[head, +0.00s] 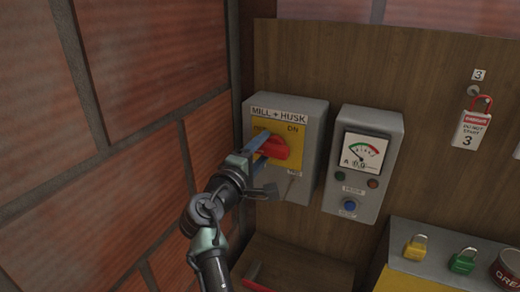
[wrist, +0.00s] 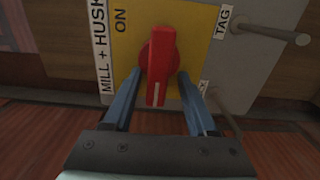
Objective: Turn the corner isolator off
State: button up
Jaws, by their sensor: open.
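The corner isolator is a grey box (head: 312,130) labelled MILL + HUSK, on the wooden board beside the brick wall. It has a yellow plate (head: 297,133) and a red rotary handle (head: 280,148). In the wrist view the handle (wrist: 157,70) lies along the picture's vertical, its white line at the lower end; ON is printed at upper left. My gripper (wrist: 159,76) is open, one blue finger on each side of the handle, with small apparent gaps. In the head view my gripper (head: 262,151) partly covers the handle. A small label by the right finger is unreadable.
A grey meter box (head: 362,160) with lamps and a blue button stands close right. A padlock tag marked 3 (head: 471,131) hangs further right. Yellow (head: 415,248) and green (head: 463,261) padlocks sit lower right. The brick wall (head: 150,120) is close left. A peg (wrist: 275,30) projects beside the isolator's TAG label.

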jog(key=shift+a, duration=0.1)
jog(key=shift+s+a, duration=0.2)
jog(key=shift+s, duration=0.1)
jog(key=b+v, duration=0.4)
jog(key=v, duration=0.8)
jog(key=shift+s+d, duration=0.1)
jog(key=s+d+r+m+t+y, duration=0.1)
jog(key=s+r+m+t+y, duration=0.15)
jog(key=r, duration=0.45)
jog(key=s+d+r+m+t+y, duration=0.15)
jog(key=r+m, duration=0.25)
jog(key=r, duration=0.4)
jog(key=s+d+r+m+t+y, duration=0.3)
jog(key=s+r+m+t, duration=0.3)
jog(key=s+r, duration=0.8)
jog(key=shift+s+d+r+m+t, duration=0.4)
jog(key=shift+d+m, duration=0.15)
jog(key=shift+d, duration=0.15)
